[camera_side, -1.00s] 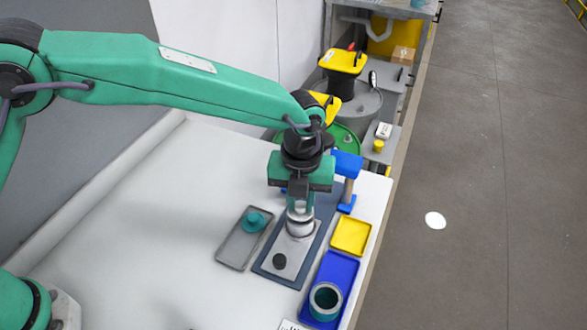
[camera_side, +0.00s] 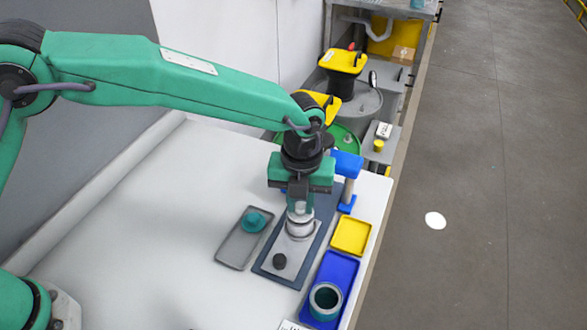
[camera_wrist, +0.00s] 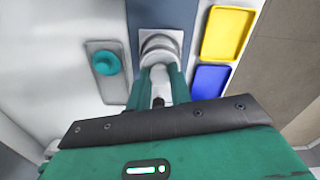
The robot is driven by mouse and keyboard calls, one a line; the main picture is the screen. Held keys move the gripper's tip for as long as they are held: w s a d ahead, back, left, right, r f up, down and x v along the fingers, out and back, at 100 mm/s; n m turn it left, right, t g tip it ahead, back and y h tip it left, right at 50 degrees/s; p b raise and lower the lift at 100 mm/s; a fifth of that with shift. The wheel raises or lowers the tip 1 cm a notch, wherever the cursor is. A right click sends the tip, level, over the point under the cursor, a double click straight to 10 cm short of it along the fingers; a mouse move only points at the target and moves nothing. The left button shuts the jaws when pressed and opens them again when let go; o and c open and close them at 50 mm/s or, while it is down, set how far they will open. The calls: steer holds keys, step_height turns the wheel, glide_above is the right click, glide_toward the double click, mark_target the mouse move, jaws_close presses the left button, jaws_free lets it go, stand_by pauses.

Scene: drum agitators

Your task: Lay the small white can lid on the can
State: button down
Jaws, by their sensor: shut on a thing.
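The white can (camera_side: 299,229) stands on a light grey plate on a dark blue-grey mat, below my gripper. My gripper (camera_side: 299,204) points down over it, its fingers shut on the small white can lid (camera_side: 300,209). The lid is partly hidden by the fingers and sits at or just above the can's top; I cannot tell whether they touch. In the wrist view my gripper (camera_wrist: 160,90) shows in front of the pale round can (camera_wrist: 160,44), with a pale part between the green fingers.
A grey tray (camera_side: 232,250) with a teal knobbed piece (camera_side: 254,220) lies left. Right are a yellow tray (camera_side: 351,235) and a blue tray (camera_side: 341,270) holding a grey ring-shaped cup (camera_side: 325,300). A blue stand (camera_side: 347,180) is behind.

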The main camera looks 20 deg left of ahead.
stand_by(0.4)
steer(key=c, duration=1.2)
jaws_free()
steer(key=o, duration=0.3)
steer(key=shift+o, duration=0.2)
steer(key=shift+r, duration=0.2)
steer(key=shift+r, duration=0.35)
steer(key=shift+r, duration=0.3)
steer(key=shift+r, duration=0.35)
